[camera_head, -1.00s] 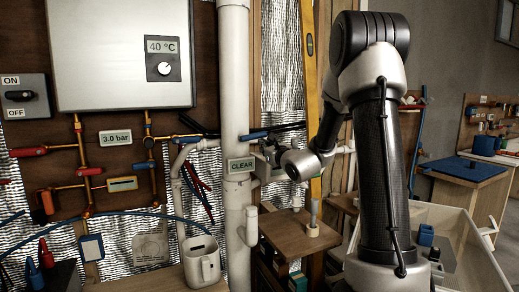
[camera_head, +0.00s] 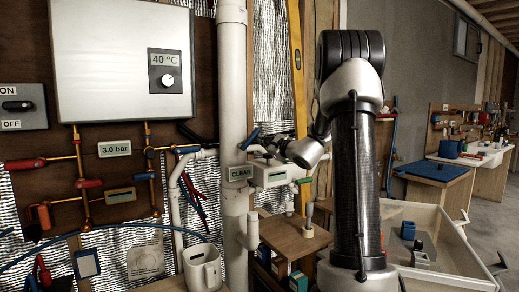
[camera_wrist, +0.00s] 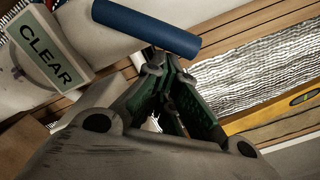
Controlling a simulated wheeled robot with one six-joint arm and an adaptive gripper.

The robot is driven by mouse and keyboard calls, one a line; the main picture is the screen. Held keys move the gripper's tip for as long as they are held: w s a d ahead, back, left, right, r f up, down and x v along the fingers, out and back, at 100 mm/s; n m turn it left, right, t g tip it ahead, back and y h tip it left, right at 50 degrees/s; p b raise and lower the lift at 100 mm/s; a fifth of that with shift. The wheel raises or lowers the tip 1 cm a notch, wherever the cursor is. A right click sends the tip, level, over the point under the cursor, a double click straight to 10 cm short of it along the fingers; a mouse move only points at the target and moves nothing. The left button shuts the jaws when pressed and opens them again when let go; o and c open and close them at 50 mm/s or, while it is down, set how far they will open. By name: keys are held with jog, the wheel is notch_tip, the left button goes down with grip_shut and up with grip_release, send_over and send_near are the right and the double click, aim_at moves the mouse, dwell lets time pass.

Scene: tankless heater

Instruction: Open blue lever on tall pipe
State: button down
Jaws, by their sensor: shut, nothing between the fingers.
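The tall white pipe (camera_head: 233,90) runs from top to bottom in the head view, with a CLEAR label (camera_head: 241,173) on it. The blue lever (camera_head: 250,139) is by this pipe, just above the label, tilted up to the right. In the wrist view the blue lever (camera_wrist: 148,26) crosses the top as a blue cylinder. My gripper (camera_wrist: 158,62) is shut and empty, its tips just below the lever; I cannot tell whether they touch. In the head view my gripper (camera_head: 262,150) is small, to the right of the pipe.
A white jug (camera_head: 202,268) stands left of the pipe's base. A wooden shelf (camera_head: 292,238) is below, and a heater unit (camera_head: 100,60) hangs at upper left.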

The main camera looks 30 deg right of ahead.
jog(key=shift+a+r+n, duration=0.35)
jog(key=shift+r+n, duration=0.35)
jog(key=shift+n, duration=0.15)
jog(key=shift+a+r+n, duration=0.35)
jog(key=shift+r+n, duration=0.35)
jog(key=shift+n, duration=0.15)
jog(key=shift+d, duration=0.1)
